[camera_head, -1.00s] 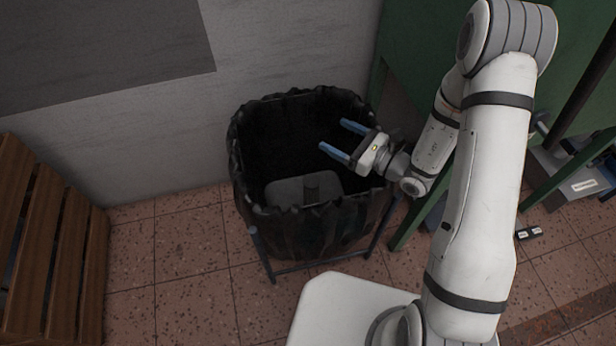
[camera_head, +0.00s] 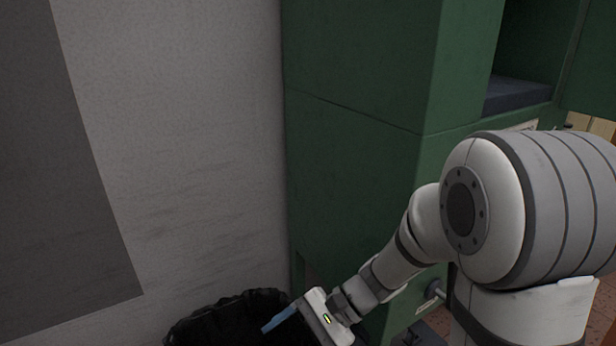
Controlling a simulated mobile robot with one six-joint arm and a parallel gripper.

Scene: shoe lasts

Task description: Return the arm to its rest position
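My gripper (camera_head: 272,328) is at the bottom of the head view, with its light grey body and one blue finger showing. The other finger is cut off by the frame's lower edge, so the gap between the fingers cannot be seen. The gripper is over or beside the rim of a black-lined bin (camera_head: 212,318). My arm reaches down and left from its large elbow joint at the right. The inside of the bin is mostly out of view.
A tall green cabinet or machine (camera_head: 365,110) stands behind my arm, with an open recess holding a dark shelf (camera_head: 517,95) at upper right. A pale wall (camera_head: 180,120) with a dark grey panel (camera_head: 60,190) is on the left.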

